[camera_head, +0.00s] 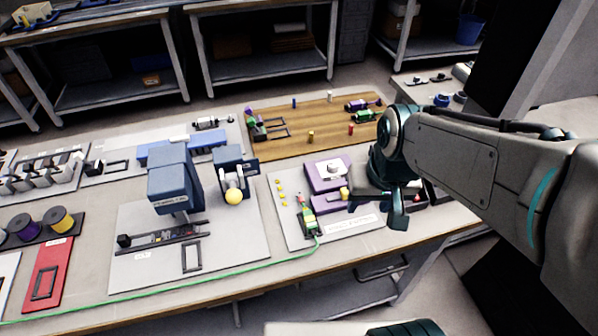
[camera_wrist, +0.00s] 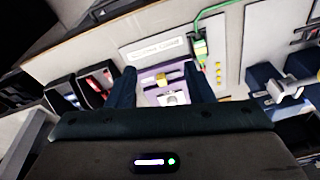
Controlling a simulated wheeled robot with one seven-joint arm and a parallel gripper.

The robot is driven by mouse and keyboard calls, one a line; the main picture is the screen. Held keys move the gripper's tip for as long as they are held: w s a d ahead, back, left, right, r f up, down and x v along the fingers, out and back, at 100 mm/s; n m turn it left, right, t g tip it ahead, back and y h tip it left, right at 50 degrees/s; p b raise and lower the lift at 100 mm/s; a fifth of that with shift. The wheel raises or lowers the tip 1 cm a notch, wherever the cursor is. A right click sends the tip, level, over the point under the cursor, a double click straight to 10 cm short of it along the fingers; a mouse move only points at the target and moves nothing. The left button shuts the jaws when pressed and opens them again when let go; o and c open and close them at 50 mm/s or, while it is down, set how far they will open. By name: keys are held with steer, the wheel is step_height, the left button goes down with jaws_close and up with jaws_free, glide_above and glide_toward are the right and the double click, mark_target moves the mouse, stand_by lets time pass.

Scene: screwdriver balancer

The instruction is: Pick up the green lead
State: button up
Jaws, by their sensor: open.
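The green lead (camera_head: 250,266) runs as a thin cable along the front of the table. It ends at a green plug-like piece (camera_head: 307,220) on a white board (camera_head: 292,238). In the wrist view the lead (camera_wrist: 212,9) comes in from the top to the same green piece (camera_wrist: 200,48), right of my fingers. My gripper (camera_head: 376,202) is open and empty, above the right part of this board. In the wrist view my gripper (camera_wrist: 160,84) has its two fingers apart, with purple blocks (camera_wrist: 153,95) and a yellow block (camera_wrist: 162,79) showing between them.
The purple blocks (camera_head: 325,172) stand beside the green piece. Several small yellow pieces (camera_head: 280,186) lie left of it. A wooden board (camera_head: 290,146) with small coloured parts lies behind.

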steer(key=w+a+n+g+p, duration=0.1)
steer(key=w+a+n+p, duration=0.1)
steer(key=w+a+p, duration=0.3)
steer(key=g+p, duration=0.1)
glide_above(310, 221)
steer(key=shift+n+h, duration=0.3)
steer(key=shift+n, duration=0.1)
step_height(310, 221, down, 12)
steer(key=shift+s+a+f, duration=0.1)
steer(key=shift+f+p, duration=0.35)
steer(key=shift+f, duration=2.35)
jaws_close()
